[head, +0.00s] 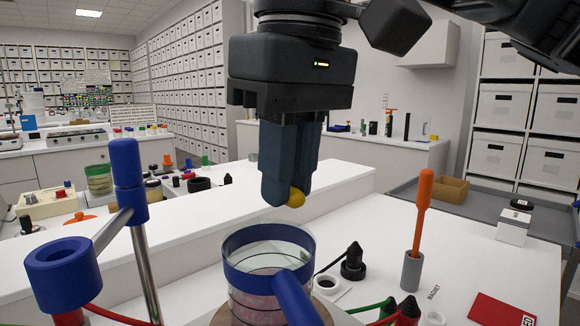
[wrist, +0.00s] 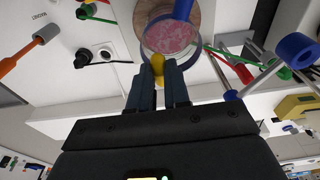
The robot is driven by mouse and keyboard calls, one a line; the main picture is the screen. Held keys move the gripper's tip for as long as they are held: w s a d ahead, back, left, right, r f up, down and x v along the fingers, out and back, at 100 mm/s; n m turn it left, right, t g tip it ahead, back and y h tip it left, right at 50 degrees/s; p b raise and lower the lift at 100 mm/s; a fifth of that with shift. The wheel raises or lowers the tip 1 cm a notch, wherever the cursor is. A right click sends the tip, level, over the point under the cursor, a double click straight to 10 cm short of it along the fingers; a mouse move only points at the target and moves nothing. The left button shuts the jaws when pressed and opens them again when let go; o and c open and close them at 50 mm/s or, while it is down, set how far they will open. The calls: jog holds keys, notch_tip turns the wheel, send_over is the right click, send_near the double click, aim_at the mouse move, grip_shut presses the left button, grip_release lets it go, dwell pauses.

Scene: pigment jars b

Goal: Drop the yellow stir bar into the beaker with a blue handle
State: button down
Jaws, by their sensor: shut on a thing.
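My gripper (head: 287,190) points down and is shut on the yellow stir bar (head: 296,197), whose rounded end shows at the fingertips. In the wrist view the stir bar (wrist: 158,68) sits between the two fingers. The beaker (head: 268,262) is clear glass with a blue band and a blue handle (head: 297,298), and stands below the gripper at the bottom of the head view. It holds something pinkish. In the wrist view the beaker (wrist: 171,38) lies just beyond the fingertips. The stir bar is above the beaker's rim and apart from it; whether it is fully over the opening I cannot tell.
A metal stand with blue clamps (head: 128,175) rises left of the beaker. An orange-handled tool (head: 421,215) stands in a grey holder to the right. A black plug (head: 353,262), red and green leads and a red booklet (head: 500,310) lie on the white bench. A raised white ledge runs behind.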

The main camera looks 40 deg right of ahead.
aim_at(297, 189)
notch_tip(297, 189, down, 4)
jog(key=shift+r+b, duration=0.25)
jog(key=shift+b, duration=0.95)
jog(key=c, duration=1)
grip_release()
jog(key=shift+r, duration=0.1)
jog(key=r, duration=0.5)
jog(key=s+r+p, duration=0.1)
jog(key=r, duration=0.1)
jog(key=shift+r, duration=0.35)
